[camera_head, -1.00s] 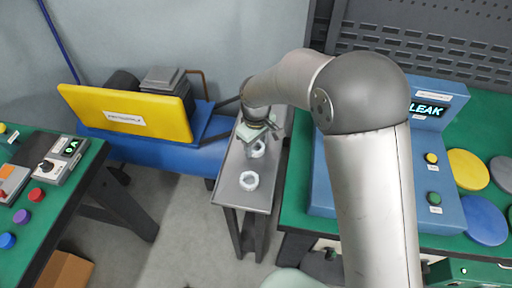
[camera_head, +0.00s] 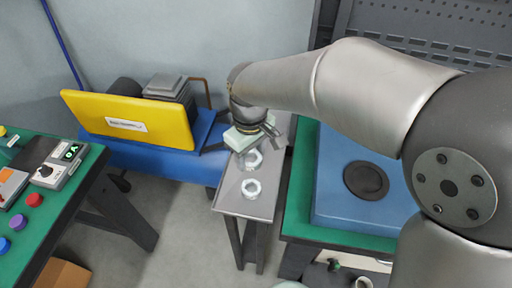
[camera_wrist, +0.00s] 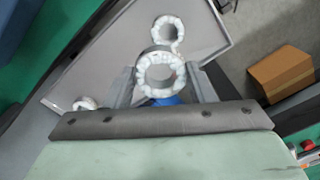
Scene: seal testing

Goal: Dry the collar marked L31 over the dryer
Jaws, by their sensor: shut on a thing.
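My gripper (camera_wrist: 160,88) is shut on a white, lumpy-rimmed collar (camera_wrist: 142,75) with a grey ring inside. The held collar sits between the two fingers. No L31 mark is readable on it. A second white collar (camera_wrist: 168,30) lies on the grey stand beyond it, and part of a third (camera_wrist: 85,103) shows at the left in the wrist view. In the head view, my gripper is over the far end of the narrow grey stand (camera_head: 231,200). Two collars show there, a nearer one (camera_head: 252,188) and a farther one (camera_head: 253,160). I cannot identify the dryer.
A blue tank with a yellow panel (camera_head: 130,120) stands left of the stand. A blue tester with a black disc (camera_head: 366,180) is on the green bench at right. Another green table (camera_head: 72,180) with coloured buttons is at left. A cardboard box (camera_wrist: 281,76) is on the floor.

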